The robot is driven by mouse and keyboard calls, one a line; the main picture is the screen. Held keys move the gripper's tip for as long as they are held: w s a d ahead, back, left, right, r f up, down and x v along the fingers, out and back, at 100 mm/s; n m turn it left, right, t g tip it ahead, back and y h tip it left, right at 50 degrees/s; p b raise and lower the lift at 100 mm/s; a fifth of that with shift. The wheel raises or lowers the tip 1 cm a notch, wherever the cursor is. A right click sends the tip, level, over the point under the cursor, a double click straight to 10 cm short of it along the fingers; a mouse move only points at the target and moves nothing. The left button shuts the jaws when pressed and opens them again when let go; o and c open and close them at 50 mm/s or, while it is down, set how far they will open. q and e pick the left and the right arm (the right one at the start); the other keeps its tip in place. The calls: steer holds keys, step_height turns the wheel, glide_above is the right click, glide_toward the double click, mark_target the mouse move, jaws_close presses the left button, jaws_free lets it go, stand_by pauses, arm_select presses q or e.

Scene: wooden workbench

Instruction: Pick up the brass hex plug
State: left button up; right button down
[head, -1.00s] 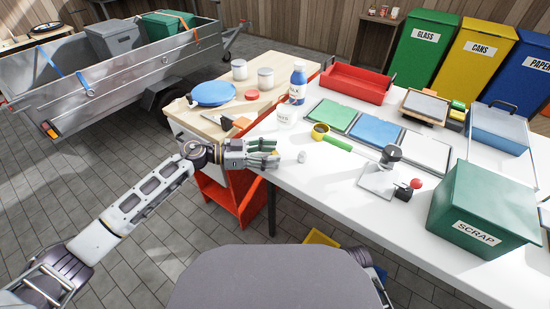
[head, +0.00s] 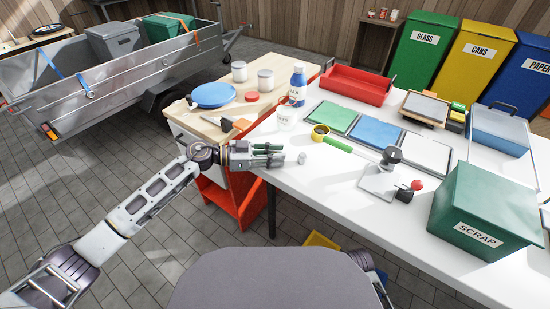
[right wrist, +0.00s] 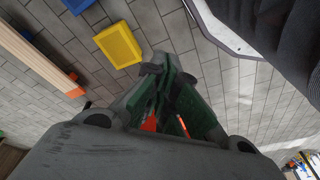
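A small pale grey plug-like piece (head: 301,158) stands on the white tabletop near its left front edge. It is too small to make out a hex shape, and no brass colour shows. My left gripper (head: 279,153) reaches in from the left over the table's edge, level with the piece. Its fingers are apart and empty, with the tips pointing right and a short gap left of the piece. My right gripper (right wrist: 162,66) shows only in the right wrist view, over the tiled floor. Its fingertips come together with nothing visible between them.
A white cup (head: 286,115) and a blue bottle (head: 298,84) stand farther back. Coloured panels, a red tray (head: 356,84) and a green scrap bin (head: 486,208) occupy the table. A yellow bin (right wrist: 118,45) is on the floor.

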arm_select(q)
jaws_close()
steer(key=shift+r, duration=0.1)
